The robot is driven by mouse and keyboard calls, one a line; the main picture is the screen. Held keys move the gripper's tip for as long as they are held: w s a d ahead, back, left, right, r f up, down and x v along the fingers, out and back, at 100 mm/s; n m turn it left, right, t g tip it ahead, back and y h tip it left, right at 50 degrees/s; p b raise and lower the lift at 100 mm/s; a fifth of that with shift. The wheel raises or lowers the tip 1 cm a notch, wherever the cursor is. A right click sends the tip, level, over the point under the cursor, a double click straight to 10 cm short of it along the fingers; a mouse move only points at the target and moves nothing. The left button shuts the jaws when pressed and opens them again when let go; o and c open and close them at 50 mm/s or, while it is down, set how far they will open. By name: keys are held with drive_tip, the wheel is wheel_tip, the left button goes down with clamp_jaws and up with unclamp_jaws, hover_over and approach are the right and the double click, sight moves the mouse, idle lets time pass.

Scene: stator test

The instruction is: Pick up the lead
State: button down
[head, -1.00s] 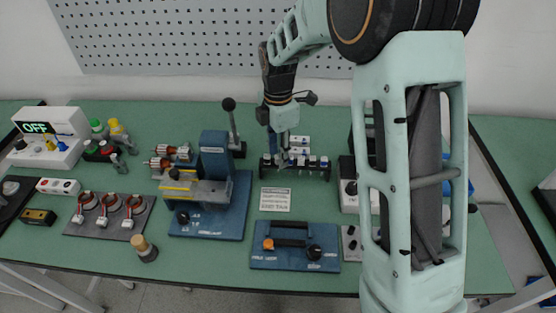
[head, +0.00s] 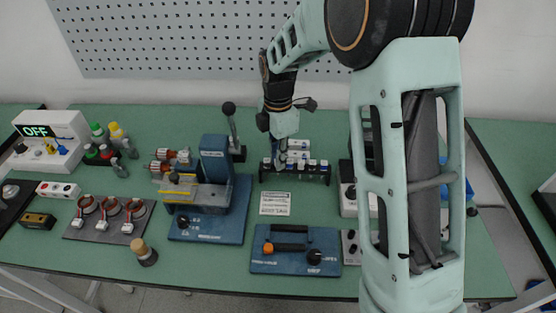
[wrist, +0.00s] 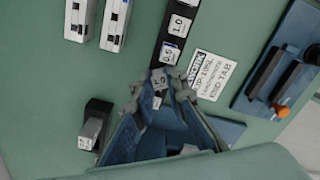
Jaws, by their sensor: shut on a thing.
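A small piece with a white label (wrist: 158,80), which may be the end of the lead, sits between my fingertips in the wrist view. My gripper (wrist: 168,90) is shut on it. My fingers hide most of the piece, and no wire can be made out. In the head view my gripper (head: 281,160) points down at the left part of a black rack (head: 320,178) of several small labelled pieces. The rack also shows in the wrist view (wrist: 160,58), with other labels close to my fingers. I cannot tell whether the held piece is clear of the rack.
White boxes (head: 298,146) stand behind the rack. A printed card (head: 275,203) lies in front of it. A blue fixture with a tall lever (head: 215,165) stands close on the left. A blue plate with an orange knob (head: 295,265) lies nearer the front edge.

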wheel_tip(320, 180, up, 18)
drive_tip(key=p, duration=0.1)
idle(0.4)
drive_tip(key=shift+f, duration=0.1)
